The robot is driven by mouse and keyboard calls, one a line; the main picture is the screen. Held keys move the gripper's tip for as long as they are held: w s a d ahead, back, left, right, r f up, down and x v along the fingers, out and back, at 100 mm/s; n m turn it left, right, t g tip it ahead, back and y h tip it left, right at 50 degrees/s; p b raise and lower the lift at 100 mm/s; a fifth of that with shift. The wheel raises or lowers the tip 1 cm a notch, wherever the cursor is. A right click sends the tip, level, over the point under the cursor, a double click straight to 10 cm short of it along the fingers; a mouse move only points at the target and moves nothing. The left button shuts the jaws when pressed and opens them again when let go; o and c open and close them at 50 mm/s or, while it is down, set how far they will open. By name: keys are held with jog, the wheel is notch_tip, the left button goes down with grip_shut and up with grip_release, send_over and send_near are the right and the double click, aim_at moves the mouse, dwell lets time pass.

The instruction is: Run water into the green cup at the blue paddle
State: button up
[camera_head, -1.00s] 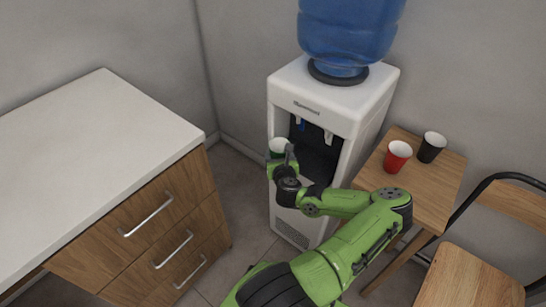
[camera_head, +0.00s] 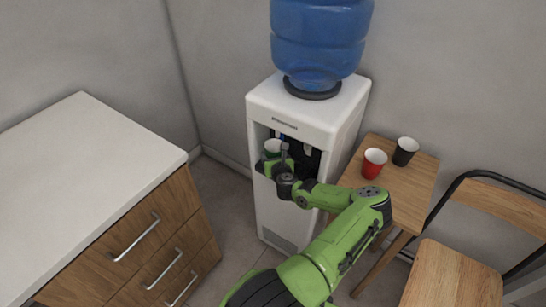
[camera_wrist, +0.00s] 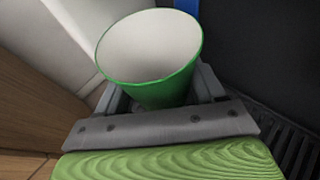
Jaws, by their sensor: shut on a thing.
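The green cup (camera_wrist: 152,85) is upright between the jaws of my gripper (camera_wrist: 160,100) in the wrist view, and its white inside looks empty. In the head view the green cup (camera_head: 272,147) is held by my gripper (camera_head: 274,163) at the front left of the dispenser's recess. The white water dispenser (camera_head: 290,207) carries a blue bottle on top. The blue paddle (camera_head: 280,135) shows only as a small spot above the cup in the head view. In the wrist view a blue strip (camera_wrist: 187,5) of it shows behind the cup's rim.
A small wooden table (camera_head: 400,195) right of the dispenser bears a red cup (camera_head: 374,164) and a black cup (camera_head: 405,152). A wooden chair (camera_head: 450,275) stands at the right. A white-topped counter with drawers (camera_head: 75,180) stands at the left. A drip grille (camera_wrist: 285,135) lies beside my gripper.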

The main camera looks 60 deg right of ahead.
jog(key=shift+s+d+p, duration=0.15)
jog(key=shift+d+p, duration=0.2)
jog(key=shift+d, duration=0.7)
dwell(2.9)
jog(key=shift+w+a, duration=0.2)
jog(key=shift+a, duration=1.05)
jog(key=shift+w+a, duration=0.2)
jog(key=shift+a, duration=1)
jog(key=a+b, duration=0.3)
jog(key=w+a+b, duration=0.1)
jog(key=a+b, duration=0.5)
jog(key=a, duration=0.1)
jog(key=shift+w, duration=0.3)
